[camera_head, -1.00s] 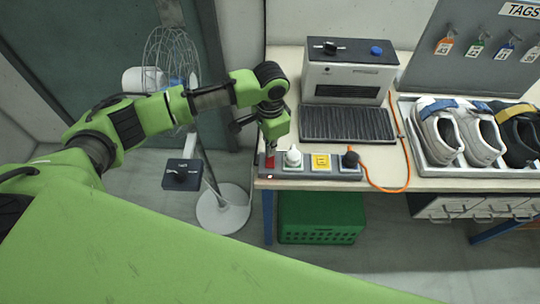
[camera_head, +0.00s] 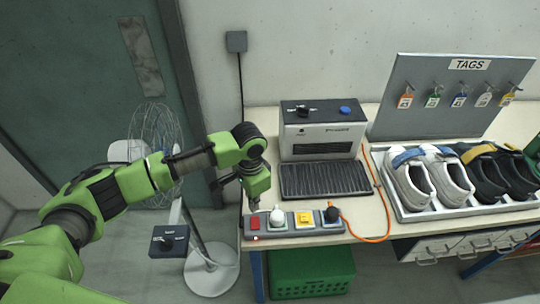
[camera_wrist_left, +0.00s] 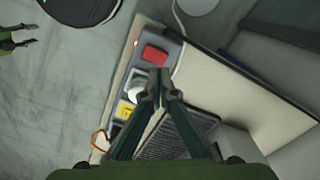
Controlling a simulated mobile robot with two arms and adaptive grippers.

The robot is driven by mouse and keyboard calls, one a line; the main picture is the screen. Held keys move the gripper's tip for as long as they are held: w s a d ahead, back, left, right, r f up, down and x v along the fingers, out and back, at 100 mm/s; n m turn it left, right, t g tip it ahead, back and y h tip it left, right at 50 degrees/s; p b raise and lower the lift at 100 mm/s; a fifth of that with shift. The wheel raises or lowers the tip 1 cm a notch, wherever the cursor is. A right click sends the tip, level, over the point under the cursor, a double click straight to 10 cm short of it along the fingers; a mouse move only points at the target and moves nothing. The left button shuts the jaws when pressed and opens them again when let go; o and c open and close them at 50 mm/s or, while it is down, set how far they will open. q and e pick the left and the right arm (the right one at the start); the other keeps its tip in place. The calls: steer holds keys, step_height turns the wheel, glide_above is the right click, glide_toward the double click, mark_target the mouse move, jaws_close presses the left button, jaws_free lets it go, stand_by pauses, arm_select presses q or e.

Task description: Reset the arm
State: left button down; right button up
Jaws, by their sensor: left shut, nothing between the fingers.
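My left gripper (camera_head: 253,206) is shut and empty, pointing down above the left end of the grey power strip (camera_head: 323,228) at the front edge of the bench. The red switch (camera_head: 253,221) shows just below its tips, and a small red light glows beside it. In the left wrist view, the closed fingers (camera_wrist_left: 160,82) appear over the strip's edge, with the red switch (camera_wrist_left: 155,54) clear of them. My right gripper (camera_wrist_left: 27,37) shows small at the left edge of that view, with its fingers apart; it is not in the head view.
On the strip are a white plug (camera_head: 277,217), a yellow switch (camera_head: 304,219) and a black plug (camera_head: 332,214) with an orange cable. A machine (camera_head: 322,130) stands behind. A shoe tray (camera_head: 480,211) is at right. A fan (camera_head: 155,150) stands left of the bench.

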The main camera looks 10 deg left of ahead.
arm_select(q)
steer(key=s+d+f+t+h, duration=0.2)
steer(key=s+d+h, duration=0.2)
steer(key=s+d, duration=0.85)
steer(key=s+a+r+n+t+y, duration=0.1)
steer(key=s+a+n+y, duration=0.15)
steer(key=s+a, duration=0.5)
steer(key=s+a+r+n+t+y, duration=0.1)
steer(key=s+a+n, duration=0.3)
steer(key=a, duration=0.6)
step_height(320, 180, down, 34)
steer(key=s+g+b, duration=0.2)
steer(key=b, duration=0.5)
steer(key=s+a+f+b, duration=0.1)
steer(key=s+f+b, duration=0.1)
steer(key=s+f, duration=0.6)
steer(key=s+a+f+g+b, duration=0.1)
steer(key=s+a+f+b, duration=0.1)
steer(key=s+f, duration=0.7)
step_height(320, 180, down, 3)
steer(key=shift+a+f, duration=0.15)
steer(key=shift+a, duration=0.15)
